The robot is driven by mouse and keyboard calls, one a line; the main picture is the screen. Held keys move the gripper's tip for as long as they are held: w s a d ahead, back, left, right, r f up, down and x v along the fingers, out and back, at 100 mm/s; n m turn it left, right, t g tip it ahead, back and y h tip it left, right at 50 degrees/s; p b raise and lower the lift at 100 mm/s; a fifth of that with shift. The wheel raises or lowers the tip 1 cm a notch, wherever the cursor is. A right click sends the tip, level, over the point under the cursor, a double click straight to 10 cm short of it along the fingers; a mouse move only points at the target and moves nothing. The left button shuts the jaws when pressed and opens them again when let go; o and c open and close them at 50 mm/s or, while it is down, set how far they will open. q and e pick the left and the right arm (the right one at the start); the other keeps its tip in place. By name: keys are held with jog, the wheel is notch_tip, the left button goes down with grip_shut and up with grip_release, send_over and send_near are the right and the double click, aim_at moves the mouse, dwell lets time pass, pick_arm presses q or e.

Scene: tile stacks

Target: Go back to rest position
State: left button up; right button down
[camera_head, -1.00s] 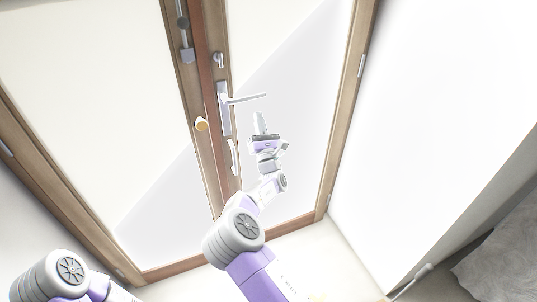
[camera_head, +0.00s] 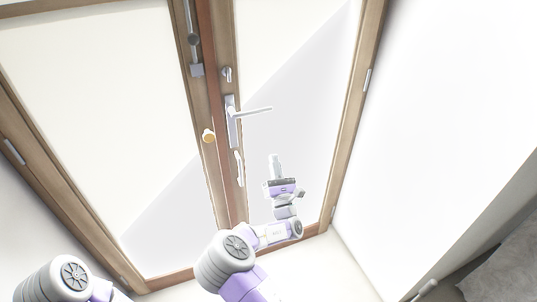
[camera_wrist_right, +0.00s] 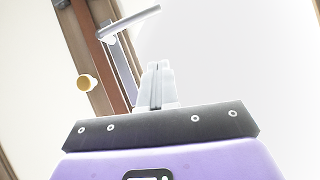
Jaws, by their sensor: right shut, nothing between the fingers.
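My right gripper (camera_head: 275,160) is shut and empty in front of the right door panel, below the lever handle. In the right wrist view its two fingers (camera_wrist_right: 156,85) are pressed together and point up toward the door. My right arm (camera_head: 232,257) reaches in from the bottom. A part of my left arm (camera_head: 66,278) shows at the bottom left, but its gripper is out of view.
A wood-framed double door stands ahead, with a lever handle (camera_head: 250,111), a round knob (camera_head: 208,135) and a lower pull (camera_head: 239,168). The lever also shows in the wrist view (camera_wrist_right: 130,22). A white wall (camera_head: 440,90) is at the right.

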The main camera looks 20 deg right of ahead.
jog(key=s+d+f+m+g+h+p, duration=0.1)
jog(key=s+d+f+m+g+h, duration=0.2)
jog(key=d+f+m, duration=0.4)
jog(key=s+d+f+m+g+h+p, duration=0.1)
jog(key=d+f+m+g+h, duration=0.1)
jog(key=f+m+g, duration=0.45)
jog(key=s+a+f+m+g+y+p, duration=0.1)
jog(key=s+f+m+g, duration=0.25)
jog(key=s+f, duration=0.35)
jog(key=s+f+m+g+y+p, duration=0.1)
jog(key=s+f+m+g, duration=0.3)
jog(key=f, duration=0.5)
jog(key=s+a+f+m+g+y+p, duration=0.2)
jog(key=s+a+f+m+g+y, duration=0.15)
jog(key=s+a+m, duration=0.45)
jog(key=s+a+r+m+g+y, duration=0.1)
jog(key=s+a+r+m+y, duration=0.1)
jog(key=s+a, duration=0.3)
jog(key=s+a+r+m+g+y+p, duration=0.1)
jog(key=s+a+r+m+g+y, duration=0.1)
jog(key=s+a, duration=0.4)
jog(key=shift+s+a+r+m+y, duration=0.3)
jog(key=shift+a+m+y, duration=0.65)
jog(key=shift+a, duration=0.1)
jog(key=shift+g, duration=0.25)
